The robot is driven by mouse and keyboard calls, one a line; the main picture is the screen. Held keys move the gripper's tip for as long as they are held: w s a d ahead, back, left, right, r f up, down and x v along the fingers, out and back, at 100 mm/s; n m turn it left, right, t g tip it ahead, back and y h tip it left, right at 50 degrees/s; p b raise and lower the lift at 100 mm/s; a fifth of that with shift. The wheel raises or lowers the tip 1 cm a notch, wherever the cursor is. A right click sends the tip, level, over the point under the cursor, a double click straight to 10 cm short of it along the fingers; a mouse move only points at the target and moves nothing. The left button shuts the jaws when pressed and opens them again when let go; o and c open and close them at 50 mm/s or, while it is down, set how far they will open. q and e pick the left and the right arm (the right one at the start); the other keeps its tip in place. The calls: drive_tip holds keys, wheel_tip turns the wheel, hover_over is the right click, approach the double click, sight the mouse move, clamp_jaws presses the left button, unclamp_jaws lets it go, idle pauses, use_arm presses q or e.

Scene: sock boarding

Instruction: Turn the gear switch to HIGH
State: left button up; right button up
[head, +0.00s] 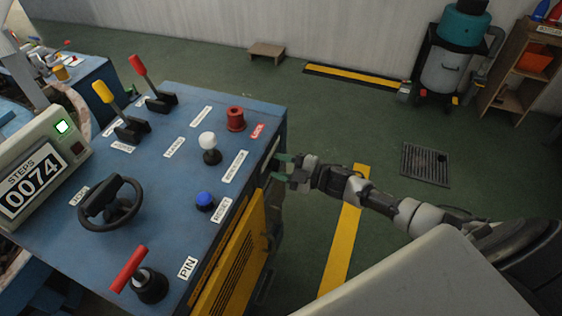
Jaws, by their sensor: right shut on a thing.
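My right gripper (281,168) reaches in from the right to the right side face of the blue console (165,185). It is shut on a small part at that side, by a pale plate (271,157) just below the top edge. That part, which seems to be the gear switch, is almost wholly hidden by the fingers and the steep view. Its setting and any HIGH mark cannot be read. My left gripper is not in view.
The console top carries a white-knobbed lever (209,145), a red knob (235,118), a blue button (205,201), a black handwheel (112,204), a red PIN handle (129,268) and yellow (104,92) and red (139,66) levers. A STEPS counter (38,180) reads 0074.

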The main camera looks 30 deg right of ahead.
drive_tip(key=shift+m, duration=0.7)
drive_tip(key=shift+p, duration=0.3)
drive_tip(key=o, duration=0.9)
drive_tip(key=v, duration=1.1)
drive_tip(key=shift+m, duration=0.3)
